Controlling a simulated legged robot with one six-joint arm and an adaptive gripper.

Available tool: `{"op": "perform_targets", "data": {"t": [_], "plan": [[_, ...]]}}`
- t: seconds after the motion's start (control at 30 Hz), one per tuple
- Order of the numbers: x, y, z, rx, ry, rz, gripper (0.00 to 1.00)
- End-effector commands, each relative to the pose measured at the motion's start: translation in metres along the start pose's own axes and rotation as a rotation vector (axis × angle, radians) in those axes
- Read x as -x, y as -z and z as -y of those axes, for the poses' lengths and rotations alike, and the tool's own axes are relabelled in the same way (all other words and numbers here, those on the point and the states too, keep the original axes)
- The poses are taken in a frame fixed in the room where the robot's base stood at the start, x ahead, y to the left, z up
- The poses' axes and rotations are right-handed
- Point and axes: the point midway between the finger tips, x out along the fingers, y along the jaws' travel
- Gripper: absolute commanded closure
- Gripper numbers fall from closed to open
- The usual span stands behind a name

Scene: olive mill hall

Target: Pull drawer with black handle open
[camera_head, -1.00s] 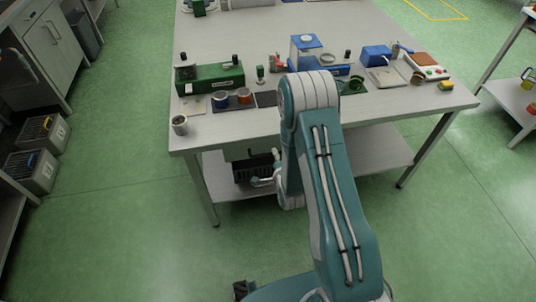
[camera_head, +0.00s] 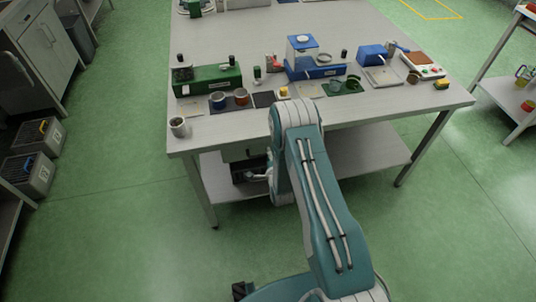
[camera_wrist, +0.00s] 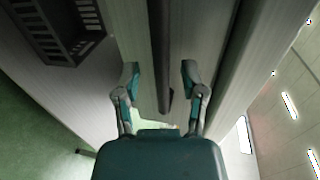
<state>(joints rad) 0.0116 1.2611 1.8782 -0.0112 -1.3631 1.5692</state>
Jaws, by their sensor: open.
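A grey drawer front (camera_head: 243,153) shows under the near edge of the workbench in the head view, partly hidden by my arm. In the wrist view a long black handle (camera_wrist: 160,45) runs from the top edge toward my gripper, along a pale grey panel (camera_wrist: 200,30). My gripper (camera_wrist: 160,76) is open, with one finger on each side of the handle's near end. Clear gaps show between the handle and both fingers, and nothing is held. In the head view the gripper is low beside the drawer, mostly hidden by my arm.
The workbench (camera_head: 225,127) carries a green machine (camera_head: 207,78), mugs and a blue device (camera_head: 312,65) above the drawer. A dark slatted crate (camera_wrist: 62,30) is on the lower shelf, left in the wrist view. Green floor is free in front of the bench.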

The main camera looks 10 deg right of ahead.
Motion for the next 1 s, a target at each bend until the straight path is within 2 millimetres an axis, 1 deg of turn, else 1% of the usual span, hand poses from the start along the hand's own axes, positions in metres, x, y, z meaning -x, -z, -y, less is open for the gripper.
{"op": "perform_targets", "data": {"t": [0.03,0.13,0.4,0.43,0.47,0.5,0.53,1.0], "plan": [[-0.0048,-0.0001,0.0003,0.000,0.002,0.000,0.46],[-0.0102,-0.0001,0.0004,0.000,0.000,0.000,0.46],[-0.0117,-0.0001,0.0005,0.000,0.000,0.000,0.46],[-0.0116,-0.0001,0.0005,0.000,0.000,0.000,0.55],[-0.0116,-0.0001,0.0005,0.000,0.000,0.000,0.68],[-0.0116,-0.0001,0.0005,0.000,0.000,0.000,0.86],[-0.0116,-0.0001,0.0005,0.000,0.000,0.000,0.99],[-0.0111,0.0000,-0.0015,0.000,-0.005,0.000,1.00]]}}
